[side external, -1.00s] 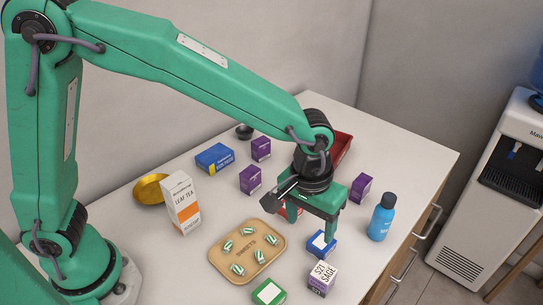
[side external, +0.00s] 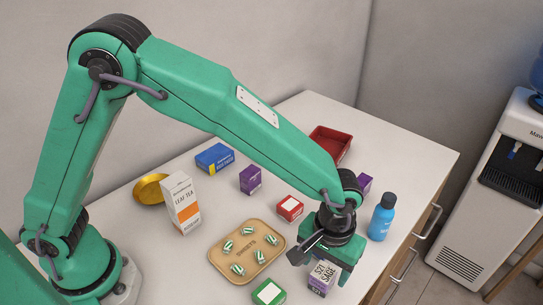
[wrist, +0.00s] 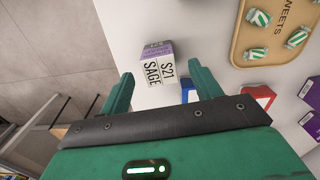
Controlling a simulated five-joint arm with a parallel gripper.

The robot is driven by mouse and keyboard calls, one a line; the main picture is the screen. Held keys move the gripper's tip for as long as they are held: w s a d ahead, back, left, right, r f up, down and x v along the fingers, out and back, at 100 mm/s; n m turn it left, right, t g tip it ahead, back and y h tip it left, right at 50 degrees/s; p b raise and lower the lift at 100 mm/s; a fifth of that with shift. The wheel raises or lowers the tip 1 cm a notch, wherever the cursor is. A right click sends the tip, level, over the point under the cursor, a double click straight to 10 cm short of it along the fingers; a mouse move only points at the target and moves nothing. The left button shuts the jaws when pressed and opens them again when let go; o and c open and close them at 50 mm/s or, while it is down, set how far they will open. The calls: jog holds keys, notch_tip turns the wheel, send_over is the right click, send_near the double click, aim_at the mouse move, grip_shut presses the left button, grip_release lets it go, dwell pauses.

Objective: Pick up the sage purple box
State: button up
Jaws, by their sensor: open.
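The sage box (side external: 321,279) is purple with a white face lettered "S21 SAGE". It stands near the counter's front edge in the side view. In the wrist view the sage box (wrist: 157,62) sits upright in the picture, between and slightly beyond my fingertips. My gripper (side external: 332,272) is open and low over the box, its fingers partly covering it in the side view. In the wrist view my gripper (wrist: 160,75) has one finger on each side of the box, with gaps visible. Whether the fingers reach down beside it I cannot tell.
A green box (side external: 268,293) and a tray of sweets (side external: 222,268) lie to the left. A blue bottle (side external: 382,218) stands to the right. A red-and-white box (side external: 290,208) is behind. The counter edge is close.

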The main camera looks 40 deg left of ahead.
aim_at(324, 272)
jog(key=shift+f, duration=0.1)
jog(key=shift+w+f, duration=0.1)
jog(key=shift+f, duration=2.4)
jog(key=c, duration=1.1)
jog(key=shift+r, duration=0.2)
jog(key=shift+r, duration=0.65)
notch_tip(324, 272, up, 2)
jog(key=shift+r, duration=0.15)
jog(key=s+d+r, duration=0.3)
jog(key=s+r, duration=0.4)
jog(key=s, duration=0.4)
